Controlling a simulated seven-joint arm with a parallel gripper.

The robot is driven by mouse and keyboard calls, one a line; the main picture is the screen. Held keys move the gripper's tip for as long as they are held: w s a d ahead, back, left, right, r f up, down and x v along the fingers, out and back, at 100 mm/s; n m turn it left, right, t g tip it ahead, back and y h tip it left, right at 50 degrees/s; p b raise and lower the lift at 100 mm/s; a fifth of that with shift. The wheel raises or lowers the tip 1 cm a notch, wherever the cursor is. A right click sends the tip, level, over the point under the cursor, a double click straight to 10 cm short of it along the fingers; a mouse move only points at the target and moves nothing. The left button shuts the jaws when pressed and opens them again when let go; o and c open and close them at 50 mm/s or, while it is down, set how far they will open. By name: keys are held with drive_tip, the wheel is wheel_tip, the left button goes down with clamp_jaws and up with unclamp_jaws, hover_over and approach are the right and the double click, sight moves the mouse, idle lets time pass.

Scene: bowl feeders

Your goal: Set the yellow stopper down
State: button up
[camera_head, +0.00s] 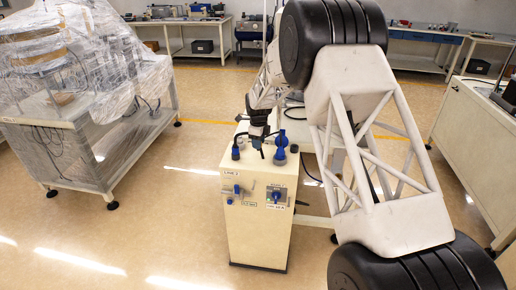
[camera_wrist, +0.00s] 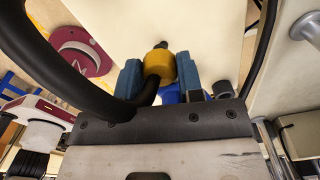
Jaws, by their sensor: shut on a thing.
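The yellow stopper (camera_wrist: 158,64) is a rounded yellow piece with a dark tip, seen in the wrist view. My gripper (camera_wrist: 160,75) has blue fingertips on both sides of the stopper and is shut on it. A cream surface lies behind it; I cannot tell whether the stopper touches that surface. In the head view my gripper (camera_head: 258,140) is over the top of a cream cabinet (camera_head: 257,230). The stopper cannot be made out there.
Blue-and-black fittings (camera_head: 280,155) stand on the cabinet top close to my gripper. The cabinet front has blue knobs (camera_head: 278,196). A thick black hose (camera_wrist: 60,75) and a maroon round part (camera_wrist: 84,50) show in the wrist view. A plastic-wrapped machine (camera_head: 80,90) stands left; open floor lies between.

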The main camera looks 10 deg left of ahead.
drive_tip(key=shift+w+a, duration=0.15)
drive_tip(key=shift+w, duration=0.25)
drive_tip(key=shift+f, duration=1.8)
drive_tip(key=shift+f, duration=0.15)
drive_tip(key=o, duration=1)
wheel_tip(320, 180, up, 12)
drive_tip(key=shift+r, duration=0.15)
